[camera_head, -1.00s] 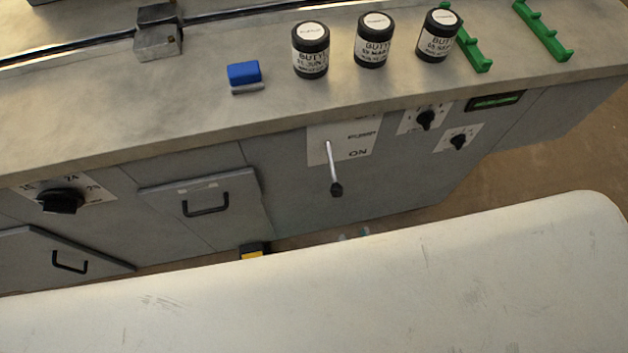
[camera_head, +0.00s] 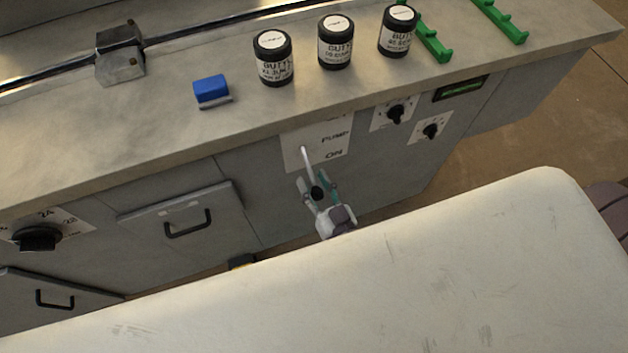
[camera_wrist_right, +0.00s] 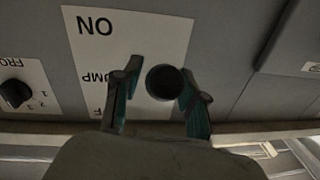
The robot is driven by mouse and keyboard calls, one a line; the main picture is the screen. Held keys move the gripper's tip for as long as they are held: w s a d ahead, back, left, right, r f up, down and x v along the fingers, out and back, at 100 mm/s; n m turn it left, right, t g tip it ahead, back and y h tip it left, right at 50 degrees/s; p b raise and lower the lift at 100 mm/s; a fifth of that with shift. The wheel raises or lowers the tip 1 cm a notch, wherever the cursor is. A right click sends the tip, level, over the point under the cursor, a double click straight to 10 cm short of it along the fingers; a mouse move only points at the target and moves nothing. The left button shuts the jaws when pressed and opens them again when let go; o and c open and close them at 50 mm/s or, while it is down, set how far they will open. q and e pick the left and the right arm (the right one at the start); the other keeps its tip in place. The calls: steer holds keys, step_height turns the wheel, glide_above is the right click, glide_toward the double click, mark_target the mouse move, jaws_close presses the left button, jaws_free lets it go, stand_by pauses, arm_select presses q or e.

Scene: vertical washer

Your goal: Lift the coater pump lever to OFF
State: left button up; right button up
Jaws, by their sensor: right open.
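The coater pump lever (camera_head: 307,165) is a thin metal rod with a black knob, on a white label plate (camera_head: 336,139) marked PUMP and ON. The rod hangs down with its knob (camera_head: 317,193) at the low end, on the ON side. My right gripper (camera_head: 318,182) is open, its two fingers on either side of the knob, coming from below. In the right wrist view the knob (camera_wrist_right: 164,82) shows as a dark disc between the open fingers (camera_wrist_right: 158,92), nearer the right one. I cannot tell whether they touch it. My left gripper is not in view.
Black dials (camera_head: 396,114) sit right of the lever, and a handled panel (camera_head: 188,228) is to its left. Several black jars (camera_head: 335,42), a blue block (camera_head: 211,90) and green racks (camera_head: 428,34) stand on the counter above. A pale surface (camera_head: 400,270) fills the foreground.

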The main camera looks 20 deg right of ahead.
mark_target(315, 187)
steer(key=shift+w, duration=0.1)
steer(key=shift+c, duration=0.3)
steer(key=shift+w, duration=0.1)
jaws_close()
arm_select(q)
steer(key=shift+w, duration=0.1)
arm_select(e)
steer(key=shift+f, duration=0.1)
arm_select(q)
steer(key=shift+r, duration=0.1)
arm_select(e)
steer(key=r+g+p, duration=0.1)
steer(key=p, duration=0.4)
steer(key=s+r+g+p, duration=0.1)
steer(key=r+g+p, duration=0.1)
steer(key=p, duration=0.3)
steer(key=shift+r+h+p, duration=0.2)
steer(key=shift+h+p, duration=0.1)
steer(key=shift+p, duration=0.05)
step_height(315, 187, up, 3)
steer(key=p, duration=0.5)
steer(key=shift+f, duration=0.1)
steer(key=shift+r+p, duration=0.3)
steer(key=shift+p, duration=0.35)
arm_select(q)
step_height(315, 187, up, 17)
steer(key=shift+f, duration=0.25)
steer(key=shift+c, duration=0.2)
arm_select(e)
steer(key=shift+f, duration=0.15)
